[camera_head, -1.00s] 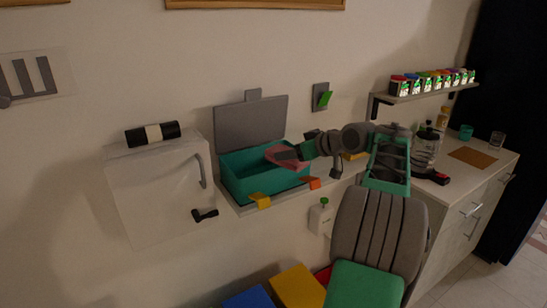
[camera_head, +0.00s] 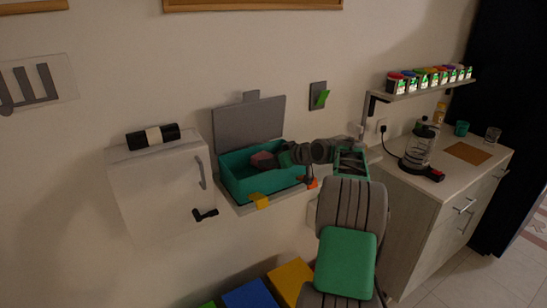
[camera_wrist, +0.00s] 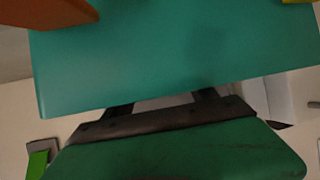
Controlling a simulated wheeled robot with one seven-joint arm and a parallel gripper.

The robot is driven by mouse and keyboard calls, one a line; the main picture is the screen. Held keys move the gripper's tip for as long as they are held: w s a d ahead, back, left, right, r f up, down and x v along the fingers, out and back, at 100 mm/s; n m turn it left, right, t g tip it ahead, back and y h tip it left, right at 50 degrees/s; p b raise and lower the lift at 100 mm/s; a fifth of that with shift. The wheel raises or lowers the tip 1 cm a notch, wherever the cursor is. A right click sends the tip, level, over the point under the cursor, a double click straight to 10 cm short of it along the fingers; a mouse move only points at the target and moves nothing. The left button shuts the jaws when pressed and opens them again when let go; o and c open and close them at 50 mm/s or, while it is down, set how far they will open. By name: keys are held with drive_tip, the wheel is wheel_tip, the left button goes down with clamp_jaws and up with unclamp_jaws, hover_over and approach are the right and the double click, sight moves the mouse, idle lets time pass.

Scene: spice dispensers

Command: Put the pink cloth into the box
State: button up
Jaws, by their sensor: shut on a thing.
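The teal box (camera_head: 280,186) sits on a small wall shelf with its grey lid (camera_head: 250,124) raised behind it. The pink cloth (camera_head: 262,159) shows as a small patch inside the box opening, toward the back. My gripper (camera_head: 273,161) reaches into the box from the right and is shut on the cloth; its fingertips are partly hidden. In the wrist view the teal box wall (camera_wrist: 180,55) fills the upper part, and the fingertips and cloth do not show there.
Yellow (camera_head: 260,201) and orange (camera_head: 312,183) tabs stick out at the shelf's front edge. A white cabinet (camera_head: 160,190) with a dark roll on top stands left. A counter with a glass blender (camera_head: 420,150) is at right.

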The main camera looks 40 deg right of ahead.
drive_tip(key=shift+s+f+b, duration=0.1)
drive_tip(key=shift+f+b, duration=0.5)
drive_tip(key=shift+f, duration=0.1)
drive_tip(key=o, duration=1.3)
drive_tip(key=shift+f, duration=0.1)
drive_tip(key=o, duration=0.5)
drive_tip(key=shift+f, duration=0.25)
drive_tip(key=shift+c, duration=0.2)
drive_tip(key=shift+a+f, duration=0.1)
drive_tip(key=shift+r, duration=0.2)
drive_tip(key=r+b+v, duration=0.1)
drive_tip(key=v, duration=1.2)
drive_tip(key=shift+w+r, duration=0.2)
drive_tip(key=shift+w, duration=0.25)
